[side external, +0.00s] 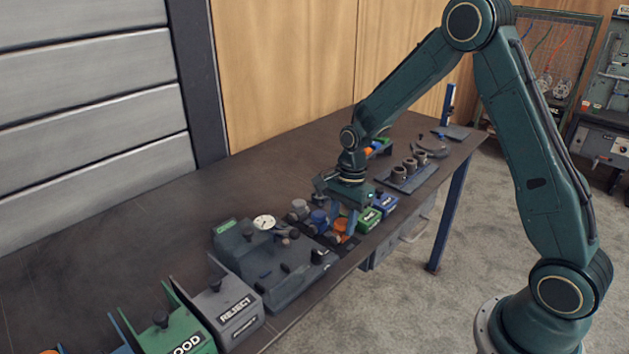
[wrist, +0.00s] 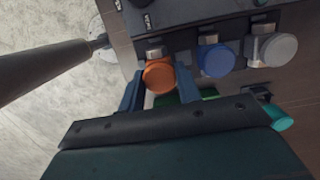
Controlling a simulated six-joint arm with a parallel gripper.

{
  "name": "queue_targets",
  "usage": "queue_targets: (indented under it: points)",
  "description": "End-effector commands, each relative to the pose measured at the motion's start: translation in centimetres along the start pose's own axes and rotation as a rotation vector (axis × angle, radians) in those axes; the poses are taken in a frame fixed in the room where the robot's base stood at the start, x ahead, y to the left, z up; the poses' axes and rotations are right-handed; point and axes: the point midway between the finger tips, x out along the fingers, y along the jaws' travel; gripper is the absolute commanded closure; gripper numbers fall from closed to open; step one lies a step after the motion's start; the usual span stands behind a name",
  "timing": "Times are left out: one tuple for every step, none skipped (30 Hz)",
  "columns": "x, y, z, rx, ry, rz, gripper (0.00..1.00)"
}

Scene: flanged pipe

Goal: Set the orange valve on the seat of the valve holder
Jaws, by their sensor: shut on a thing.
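The orange valve (wrist: 158,75) shows as a round orange knob between the two blue fingers of my gripper (wrist: 159,84) in the wrist view. My gripper (side external: 343,212) is shut on it and points down at the bench in the side view, where the orange valve (side external: 341,227) shows low beside the fingers. A blue valve (wrist: 215,60) and a grey valve (wrist: 278,48) stand in a row to its right in the wrist view, on a dark holder. I cannot tell whether the orange valve touches a seat; its underside is hidden.
A dark grey fixture with a dial gauge (side external: 264,222) lies left of the gripper in the side view. A REJECT bin (side external: 222,312) is at the front. The bench's back left is clear.

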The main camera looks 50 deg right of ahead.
Motion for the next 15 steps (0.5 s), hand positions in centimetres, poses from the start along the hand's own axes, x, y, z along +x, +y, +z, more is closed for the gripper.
queue_targets:
  points:
    - [-0.03, -0.03, 0.0, 0.0, 0.0, -0.001, 0.96]
    - [-0.03, -0.03, 0.0, 0.0, 0.0, -0.001, 0.96]
    - [-0.02, -0.03, 0.0, 0.0, 0.0, -0.001, 0.96]
    - [-0.01, -0.03, 0.0, 0.0, 0.0, -0.001, 0.96]
    - [0.01, -0.03, 0.0, 0.0, 0.0, -0.001, 0.96]
    - [0.04, -0.03, -0.01, 0.0, 0.0, -0.001, 0.96]
    - [0.07, -0.03, -0.01, 0.0, 0.0, -0.001, 0.96]
    - [0.1, -0.03, -0.02, 0.0, 0.0, -0.001, 0.96]
    - [0.15, -0.03, -0.02, 0.0, 0.0, -0.001, 0.96]
    - [0.19, -0.02, -0.03, 0.0, 0.0, 0.0, 0.96]
    - [0.23, -0.02, -0.04, 0.0, 0.0, 0.0, 0.96]
    - [0.29, -0.02, -0.04, 0.0, 0.0, 0.0, 0.96]
    - [0.34, -0.02, -0.05, 0.0, 0.0, 0.0, 0.96]
    - [0.38, -0.01, -0.06, 0.0, 0.0, 0.0, 0.96]
    - [0.44, -0.01, -0.07, 0.0, 0.0, 0.0, 0.96]
